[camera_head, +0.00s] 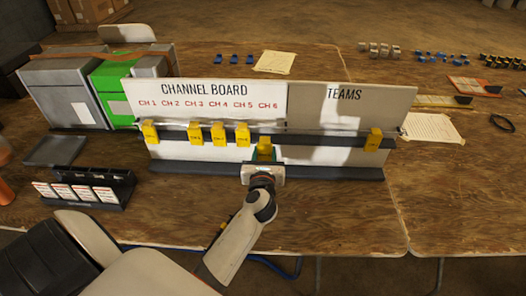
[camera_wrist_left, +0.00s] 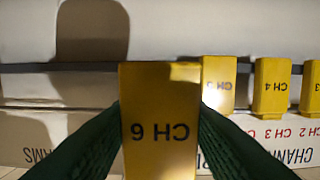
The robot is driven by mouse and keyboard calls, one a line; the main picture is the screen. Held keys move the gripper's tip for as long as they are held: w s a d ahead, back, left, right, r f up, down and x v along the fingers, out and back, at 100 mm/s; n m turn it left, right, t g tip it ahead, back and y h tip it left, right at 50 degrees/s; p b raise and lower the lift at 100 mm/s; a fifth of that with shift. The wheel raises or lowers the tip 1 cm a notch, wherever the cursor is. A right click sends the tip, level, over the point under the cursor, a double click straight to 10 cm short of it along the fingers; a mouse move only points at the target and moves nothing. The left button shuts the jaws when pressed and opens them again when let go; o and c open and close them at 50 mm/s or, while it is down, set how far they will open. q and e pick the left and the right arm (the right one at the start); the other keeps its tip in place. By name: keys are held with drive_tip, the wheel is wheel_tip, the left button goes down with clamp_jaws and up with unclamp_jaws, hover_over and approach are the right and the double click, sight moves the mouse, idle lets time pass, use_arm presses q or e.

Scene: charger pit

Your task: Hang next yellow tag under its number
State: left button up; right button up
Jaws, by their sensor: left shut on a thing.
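My left gripper (camera_head: 264,159) is shut on a yellow tag (camera_head: 264,146) in front of the channel board (camera_head: 203,93), below the CH 6 label. In the left wrist view the held tag (camera_wrist_left: 160,125) reads CH 6 upside down, between two dark green fingers. It overlaps the rail, and I cannot tell whether it touches it. Yellow tags hang under CH 1 (camera_head: 150,132), CH 3 (camera_head: 195,132), CH 4 (camera_head: 218,133) and CH 5 (camera_head: 243,134). The place under CH 2 is bare. My right gripper is not in view.
Another yellow tag (camera_head: 374,139) hangs under the TEAMS panel (camera_head: 350,103). A dark ledge (camera_head: 335,171) runs along the board's foot. A rack of white cards (camera_head: 88,192) and grey and green cases (camera_head: 66,92) stand at left. Papers (camera_head: 430,127) lie at right.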

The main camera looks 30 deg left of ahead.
use_arm(q)
drive_tip(key=shift+w+d, duration=0.1)
drive_tip(key=shift+w, duration=0.65)
drive_tip(key=shift+w+a+b, duration=0.55)
drive_tip(key=shift+w+a, duration=0.15)
drive_tip(key=shift+a, duration=0.05)
drive_tip(key=shift+f+b+x, duration=0.2)
drive_tip(key=shift+b+x, duration=0.45)
drive_tip(key=shift+x, duration=0.55)
drive_tip(key=shift+f+b+x, duration=0.15)
drive_tip(key=shift+b+x, duration=0.45)
drive_tip(key=shift+x, duration=0.6)
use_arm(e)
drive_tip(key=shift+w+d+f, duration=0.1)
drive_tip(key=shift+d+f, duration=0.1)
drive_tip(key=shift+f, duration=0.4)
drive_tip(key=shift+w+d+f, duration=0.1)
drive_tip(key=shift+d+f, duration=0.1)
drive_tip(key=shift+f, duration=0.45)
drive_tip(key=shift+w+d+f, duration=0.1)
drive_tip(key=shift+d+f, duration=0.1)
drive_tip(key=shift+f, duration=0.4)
use_arm(q)
drive_tip(key=o, duration=1)
drive_tip(key=shift+s, duration=0.1)
drive_tip(key=shift+d, duration=0.1)
